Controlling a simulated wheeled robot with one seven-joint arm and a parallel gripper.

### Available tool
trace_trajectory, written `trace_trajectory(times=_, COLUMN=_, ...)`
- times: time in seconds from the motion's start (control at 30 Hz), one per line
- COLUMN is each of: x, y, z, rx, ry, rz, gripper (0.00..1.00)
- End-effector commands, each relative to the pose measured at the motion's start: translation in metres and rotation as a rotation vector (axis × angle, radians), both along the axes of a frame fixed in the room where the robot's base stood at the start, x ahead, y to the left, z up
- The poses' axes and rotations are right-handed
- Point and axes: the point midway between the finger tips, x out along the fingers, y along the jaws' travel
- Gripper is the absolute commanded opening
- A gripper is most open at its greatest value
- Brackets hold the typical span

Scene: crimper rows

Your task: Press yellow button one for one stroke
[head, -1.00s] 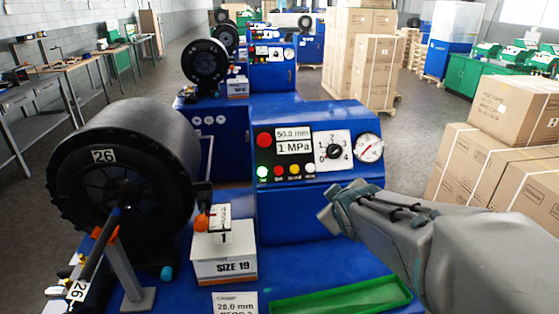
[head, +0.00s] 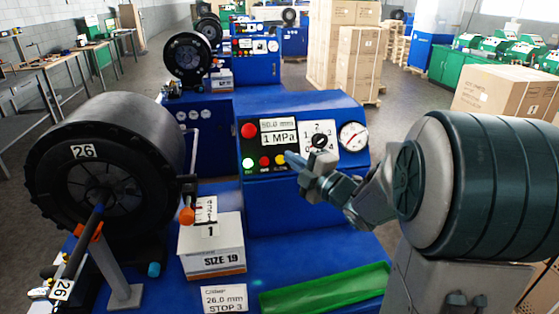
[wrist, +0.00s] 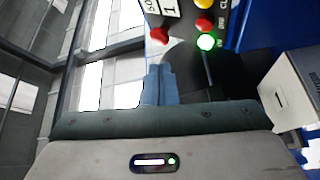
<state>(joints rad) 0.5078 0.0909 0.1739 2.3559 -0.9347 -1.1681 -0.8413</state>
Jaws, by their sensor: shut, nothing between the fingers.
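The yellow button (head: 280,159) is on the black control panel of the nearest blue machine, right of a small red button (head: 265,161) and a lit green button (head: 248,163). My gripper (head: 289,157) is shut and empty, its tip just right of the yellow button in the head view. I cannot tell whether they touch there. In the wrist view the shut fingers (wrist: 160,72) point toward the panel, and the yellow button (wrist: 204,4) is cut by the top edge, apart from the fingers. My fingers hide the panel part right of the yellow button.
A large red button (head: 249,130), a display (head: 279,138) reading 1 MPa, a dial (head: 320,140) and a gauge (head: 352,136) surround it. A SIZE 19 box (head: 212,248) marked 1, a green tray (head: 325,289) and a black crimper drum (head: 110,165) stand nearby.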

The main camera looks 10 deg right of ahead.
Motion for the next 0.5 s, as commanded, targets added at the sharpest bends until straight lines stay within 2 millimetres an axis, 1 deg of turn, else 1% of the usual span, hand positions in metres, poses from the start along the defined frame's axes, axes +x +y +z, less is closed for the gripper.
trace_trajectory(times=0.27, x=0.003, y=0.0, z=-0.003, rx=0.001, ry=0.002, rz=-0.001, gripper=0.0)
trace_trajectory(times=0.37, x=0.01, y=0.0, z=-0.008, rx=0.001, ry=0.002, rz=-0.001, gripper=0.0)
trace_trajectory(times=0.5, x=0.026, y=0.0, z=-0.019, rx=0.002, ry=0.005, rz=0.0, gripper=0.0)
